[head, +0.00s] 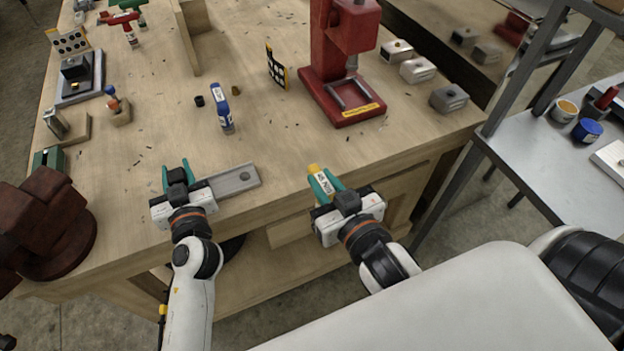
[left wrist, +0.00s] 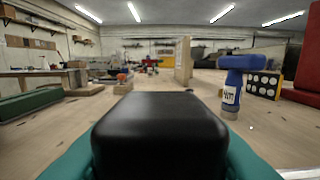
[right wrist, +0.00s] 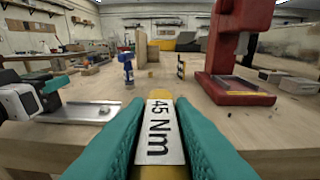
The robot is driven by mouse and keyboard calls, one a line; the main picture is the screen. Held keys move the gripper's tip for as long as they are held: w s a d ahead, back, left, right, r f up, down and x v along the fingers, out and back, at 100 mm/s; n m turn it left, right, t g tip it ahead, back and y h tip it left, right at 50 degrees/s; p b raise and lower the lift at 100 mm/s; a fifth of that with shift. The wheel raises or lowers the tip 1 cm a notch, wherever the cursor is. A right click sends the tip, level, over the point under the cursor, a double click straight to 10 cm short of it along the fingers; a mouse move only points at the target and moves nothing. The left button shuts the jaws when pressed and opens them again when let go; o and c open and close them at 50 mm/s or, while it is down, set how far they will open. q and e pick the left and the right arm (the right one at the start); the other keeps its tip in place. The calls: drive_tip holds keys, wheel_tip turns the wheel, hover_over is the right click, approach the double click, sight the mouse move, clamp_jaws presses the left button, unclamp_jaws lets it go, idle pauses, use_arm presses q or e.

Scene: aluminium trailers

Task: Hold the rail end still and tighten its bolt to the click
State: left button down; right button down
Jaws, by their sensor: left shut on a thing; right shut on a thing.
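The grey rail (head: 232,181) lies flat along the bench's front edge; its left part is hidden by my left gripper. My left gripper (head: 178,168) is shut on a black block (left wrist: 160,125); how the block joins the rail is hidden. My right gripper (head: 324,178) is shut on a yellow tool (right wrist: 158,95) labelled 45 Nm. The tool is to the right of the rail and apart from it. Its far end is hidden.
A blue tool (head: 222,108) with a white label stands behind the rail, with a small black cup (head: 199,101) beside it. A red press (head: 345,75) and a dotted board (head: 276,67) stand further back. The bench between is mostly clear.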

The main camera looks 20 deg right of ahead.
drive_tip(key=w+a+r+n+g+y, duration=0.3)
drive_tip(key=w+a+r+n+y, duration=0.5)
drive_tip(key=a, duration=0.4)
drive_tip(key=w+r+n+g+y, duration=0.1)
drive_tip(key=w+n+g+y, duration=0.2)
drive_tip(key=w+g+y, duration=0.2)
drive_tip(key=shift+w+d+r+n+y, duration=0.2)
drive_tip(key=shift+w+r+n+y, duration=0.15)
drive_tip(key=shift+w, duration=0.3)
drive_tip(key=shift+f, duration=0.1)
